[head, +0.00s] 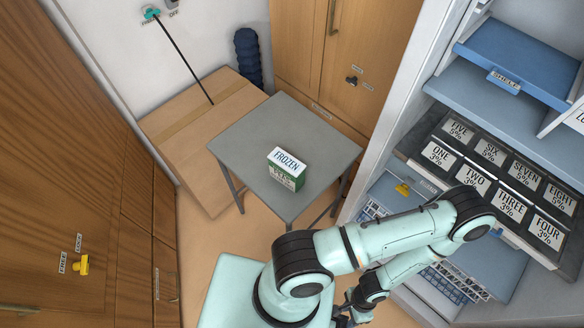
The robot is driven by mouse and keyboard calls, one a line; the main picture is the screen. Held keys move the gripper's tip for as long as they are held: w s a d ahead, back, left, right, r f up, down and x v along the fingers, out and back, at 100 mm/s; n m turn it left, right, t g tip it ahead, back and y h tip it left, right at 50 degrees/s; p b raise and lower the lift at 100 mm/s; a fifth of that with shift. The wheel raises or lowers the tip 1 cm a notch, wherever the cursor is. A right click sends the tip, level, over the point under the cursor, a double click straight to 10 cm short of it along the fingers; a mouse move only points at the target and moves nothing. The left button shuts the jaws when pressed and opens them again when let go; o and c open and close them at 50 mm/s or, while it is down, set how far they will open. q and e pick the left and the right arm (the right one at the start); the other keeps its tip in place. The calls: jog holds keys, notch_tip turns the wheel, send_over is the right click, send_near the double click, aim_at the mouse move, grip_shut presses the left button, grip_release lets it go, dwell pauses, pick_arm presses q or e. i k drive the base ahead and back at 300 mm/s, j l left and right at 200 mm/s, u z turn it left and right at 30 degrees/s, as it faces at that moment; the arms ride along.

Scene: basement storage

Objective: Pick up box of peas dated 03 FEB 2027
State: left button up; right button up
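A small white and green box (286,168) stands on the grey table, near its middle. The word FROZEN shows on its white top, and smaller text that seems to read PEAS is on its green and white front. No date can be read on it at this size. My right arm folds out to the right and back to the bottom edge, short of the table. My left gripper is out of view. Neither gripper is seen at the box.
The grey table (247,137) is otherwise bare. A large cardboard box (180,150) stands behind it to the left. Wooden cabinets (95,170) line the left side. A shelf unit at the right holds a blue shelf (510,52) and a dark rack of numbered labels (441,155).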

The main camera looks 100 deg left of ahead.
aim_at(283, 168)
jog(key=u, duration=3.4)
jog(key=l+z, duration=0.1)
jog(key=l, duration=0.1)
